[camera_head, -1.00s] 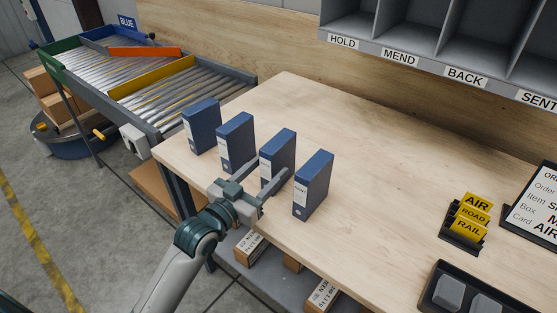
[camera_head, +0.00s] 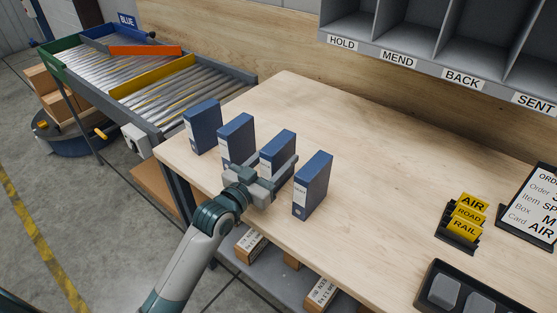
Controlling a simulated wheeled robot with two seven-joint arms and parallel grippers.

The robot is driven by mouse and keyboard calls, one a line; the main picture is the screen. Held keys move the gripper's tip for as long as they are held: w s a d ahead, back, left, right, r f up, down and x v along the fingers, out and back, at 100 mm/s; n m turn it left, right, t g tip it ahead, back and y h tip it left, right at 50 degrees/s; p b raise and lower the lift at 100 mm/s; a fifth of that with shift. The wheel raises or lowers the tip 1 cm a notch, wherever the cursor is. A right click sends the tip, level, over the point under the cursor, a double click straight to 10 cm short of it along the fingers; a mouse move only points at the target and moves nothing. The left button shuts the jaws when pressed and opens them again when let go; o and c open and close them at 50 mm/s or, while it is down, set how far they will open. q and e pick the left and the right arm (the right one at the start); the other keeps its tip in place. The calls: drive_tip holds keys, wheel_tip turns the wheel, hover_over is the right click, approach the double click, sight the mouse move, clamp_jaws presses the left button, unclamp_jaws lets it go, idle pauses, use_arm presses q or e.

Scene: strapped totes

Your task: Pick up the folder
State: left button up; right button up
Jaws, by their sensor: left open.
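Several blue folders stand upright in a row on the wooden table (camera_head: 380,150). From left to right they are the first folder (camera_head: 203,125), the second folder (camera_head: 237,137), the third folder (camera_head: 278,148) and the rightmost folder (camera_head: 313,185). My left gripper (camera_head: 276,169) is open at the third folder, with its fingers reaching toward that folder's two sides. It hides the lower front of the third folder. I cannot tell whether the fingers touch it. My right gripper is not in view.
Yellow AIR, ROAD and RAIL cards stand in a black holder (camera_head: 458,239) at right, near an order board (camera_head: 531,208) and a black tray (camera_head: 455,292). Grey labelled shelves (camera_head: 400,61) hang above. A roller conveyor (camera_head: 150,85) is at left. The table's middle is clear.

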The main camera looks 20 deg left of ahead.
sight(278, 141)
use_arm(q)
drive_tip(key=shift+w, duration=0.25)
drive_tip(key=c, duration=1.3)
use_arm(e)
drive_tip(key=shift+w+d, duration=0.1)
use_arm(q)
drive_tip(key=shift+r, duration=0.1)
